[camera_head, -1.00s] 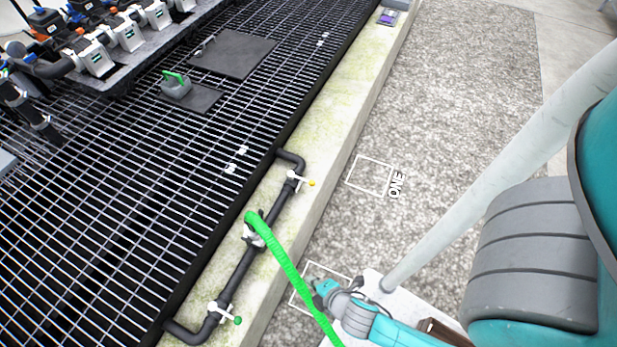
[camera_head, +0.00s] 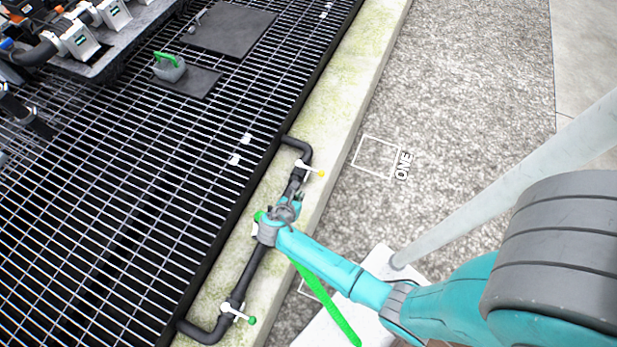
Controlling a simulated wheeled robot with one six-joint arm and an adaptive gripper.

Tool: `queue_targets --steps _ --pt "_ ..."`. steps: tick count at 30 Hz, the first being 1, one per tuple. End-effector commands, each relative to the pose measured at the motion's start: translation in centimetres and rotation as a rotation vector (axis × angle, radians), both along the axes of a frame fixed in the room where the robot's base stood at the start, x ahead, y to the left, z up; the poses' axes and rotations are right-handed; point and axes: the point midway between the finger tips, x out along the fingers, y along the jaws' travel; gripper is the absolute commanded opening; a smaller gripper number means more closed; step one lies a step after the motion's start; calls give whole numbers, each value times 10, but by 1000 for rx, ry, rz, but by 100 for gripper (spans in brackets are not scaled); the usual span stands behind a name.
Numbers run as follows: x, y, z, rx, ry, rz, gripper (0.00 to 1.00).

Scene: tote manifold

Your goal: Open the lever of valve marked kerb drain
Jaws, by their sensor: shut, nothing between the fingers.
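A black pipe (camera_head: 253,268) lies along the pale kerb, with two valves on it. The upper valve has a white lever (camera_head: 310,168) with a yellow tip, pointing right across the pipe. The lower valve has a white lever (camera_head: 237,313) with a green tip, also pointing right across the pipe. I can read no valve marking, so I cannot tell which is kerb drain. My gripper (camera_head: 298,202) is shut and empty, over the pipe just below the yellow-tipped lever and apart from it. My wrist hides the pipe's middle, where a green hose (camera_head: 325,304) joins.
The mossy kerb (camera_head: 345,110) runs between black grating (camera_head: 120,190) and gravel (camera_head: 460,110). A grey can with a green handle (camera_head: 170,69) stands on a dark plate. A bench with several devices (camera_head: 75,40) is at upper left. A white square marked ONE (camera_head: 378,157) is on the gravel.

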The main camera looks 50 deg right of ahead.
Motion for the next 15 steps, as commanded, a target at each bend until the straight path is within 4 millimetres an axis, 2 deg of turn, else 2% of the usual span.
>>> queue_targets --steps 15 --pt "21 -62 -57 2 0 -4 0"
